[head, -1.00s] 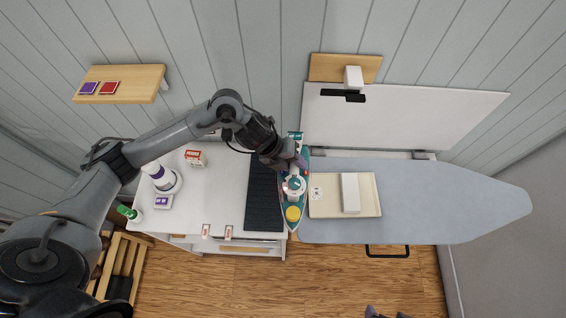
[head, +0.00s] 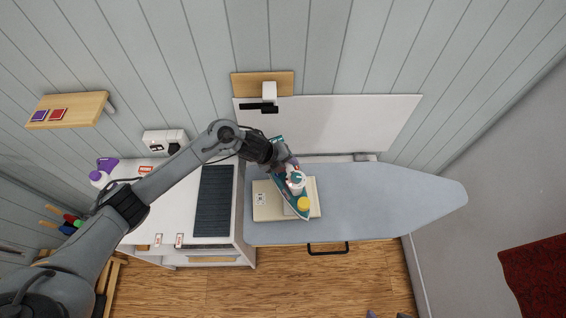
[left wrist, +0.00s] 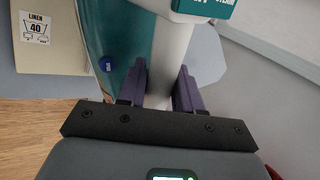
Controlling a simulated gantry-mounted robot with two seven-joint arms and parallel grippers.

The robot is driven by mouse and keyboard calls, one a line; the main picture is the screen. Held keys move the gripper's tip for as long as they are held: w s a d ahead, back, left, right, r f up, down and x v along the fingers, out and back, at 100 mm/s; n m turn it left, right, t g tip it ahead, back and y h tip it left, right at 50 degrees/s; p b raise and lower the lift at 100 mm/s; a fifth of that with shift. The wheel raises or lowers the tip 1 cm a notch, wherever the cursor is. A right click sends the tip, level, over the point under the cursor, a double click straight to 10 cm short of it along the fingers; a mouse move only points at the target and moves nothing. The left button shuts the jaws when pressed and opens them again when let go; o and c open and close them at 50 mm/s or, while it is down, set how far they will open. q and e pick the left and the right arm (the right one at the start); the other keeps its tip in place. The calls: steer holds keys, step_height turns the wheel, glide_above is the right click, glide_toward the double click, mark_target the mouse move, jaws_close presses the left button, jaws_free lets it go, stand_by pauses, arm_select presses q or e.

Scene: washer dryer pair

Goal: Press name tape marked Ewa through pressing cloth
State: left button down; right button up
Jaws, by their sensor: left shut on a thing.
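My left gripper (head: 292,165) is shut on the handle of a teal and white iron (head: 298,182). The handle also shows between its purple fingers in the left wrist view (left wrist: 163,75). The iron is over the right part of a cream cloth-like piece (head: 270,211) on the ironing board (head: 400,195). It covers most of a white strip (head: 289,209) lying there. I cannot tell whether the soleplate touches. A printed care label, LINEN 40 (left wrist: 35,27), shows on the cream piece. No tape marked Ewa can be made out. Small tips at the bottom edge (head: 386,315) look like my right gripper.
A dark ribbed mat (head: 214,200) lies on the white counter left of the board. A white panel (head: 340,122) and a wooden wall shelf (head: 262,82) stand behind. The board's right part is clear.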

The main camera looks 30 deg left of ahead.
arm_select(q)
steer(key=shift+w+d+r, duration=0.1)
steer(key=shift+d+r, duration=0.5)
steer(key=shift+d, duration=0.05)
steer(key=shift+a+f, duration=0.1)
steer(key=shift+a, duration=0.2)
steer(key=shift+f, duration=0.2)
steer(key=shift+f+b, duration=0.6)
steer(key=shift+b, duration=0.05)
step_height(320, 180, down, 4)
steer(key=b, duration=0.3)
steer(key=shift+d+f+b, duration=0.1)
steer(key=shift+f+b, duration=0.05)
steer(key=shift+b, duration=0.25)
steer(key=shift+f+b, duration=0.3)
steer(key=shift+f, duration=0.05)
arm_select(e)
steer(key=f, duration=0.5)
steer(key=shift+a, duration=0.25)
arm_select(q)
steer(key=shift+f, duration=0.1)
arm_select(e)
steer(key=shift+a+f, duration=0.1)
steer(key=shift+a, duration=0.05)
arm_select(q)
steer(key=shift+f+b, duration=0.5)
steer(key=shift+f, duration=0.05)
arm_select(e)
steer(key=shift+f, duration=0.45)
stand_by(2.9)
